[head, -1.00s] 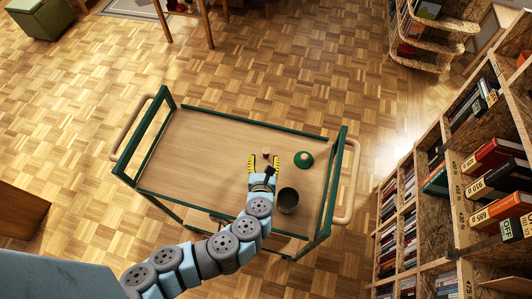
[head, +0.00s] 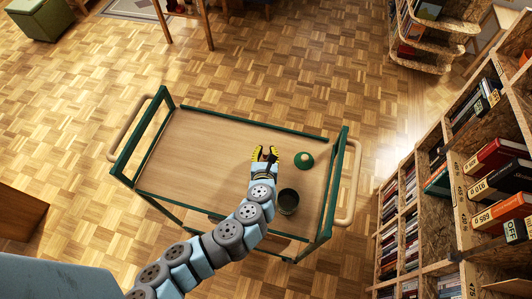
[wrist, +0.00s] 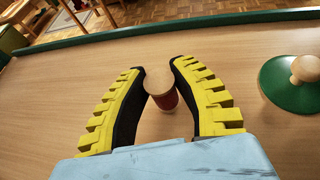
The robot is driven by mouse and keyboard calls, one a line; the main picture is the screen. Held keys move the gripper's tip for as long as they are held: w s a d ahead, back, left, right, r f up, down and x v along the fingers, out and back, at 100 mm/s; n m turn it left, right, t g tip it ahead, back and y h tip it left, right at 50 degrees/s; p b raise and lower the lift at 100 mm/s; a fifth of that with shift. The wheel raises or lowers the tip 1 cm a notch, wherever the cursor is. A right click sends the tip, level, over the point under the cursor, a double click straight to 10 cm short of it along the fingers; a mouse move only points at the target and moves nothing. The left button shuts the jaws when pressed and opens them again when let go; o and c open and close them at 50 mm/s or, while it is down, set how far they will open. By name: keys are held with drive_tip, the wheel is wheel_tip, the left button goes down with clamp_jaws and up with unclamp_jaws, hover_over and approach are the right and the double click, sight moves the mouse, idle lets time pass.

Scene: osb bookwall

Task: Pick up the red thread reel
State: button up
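The red thread reel (wrist: 166,101) has a pale wooden top and a red band of thread below it. In the wrist view it stands upright between the fingers of my gripper (wrist: 157,70). The black inner pads with yellow ribbed backs come in close on both sides of it and appear to touch it. In the head view my gripper (head: 265,153) is over the right half of the trolley top, and its fingers largely hide the reel. I see no clear gap under the reel.
The wooden trolley top (head: 200,150) has green raised rails. A green domed lid with a wooden knob (head: 304,160) lies just right of my gripper; a dark green cup (head: 288,201) stands nearer, beside my arm. The left half is clear. Bookshelves (head: 440,215) stand at the right.

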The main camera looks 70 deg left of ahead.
sight(266, 152)
idle(0.4)
drive_tip(key=shift+r+p, duration=0.45)
drive_tip(key=shift+r, duration=0.45)
wheel_tip(266, 152, up, 2)
drive_tip(key=shift+s+d+r+p, duration=0.1)
drive_tip(key=shift+d+r+p, duration=0.1)
drive_tip(key=shift+p, duration=0.4)
drive_tip(key=s+d+r+p, duration=0.5)
drive_tip(key=s+d+r, duration=0.1)
drive_tip(key=d, duration=0.1)
drive_tip(key=s+d+r+p, duration=0.2)
drive_tip(key=d+r+p, duration=0.1)
drive_tip(key=shift+s+d+p, duration=0.15)
drive_tip(key=shift+s+p, duration=0.15)
drive_tip(key=shift+s, duration=0.1)
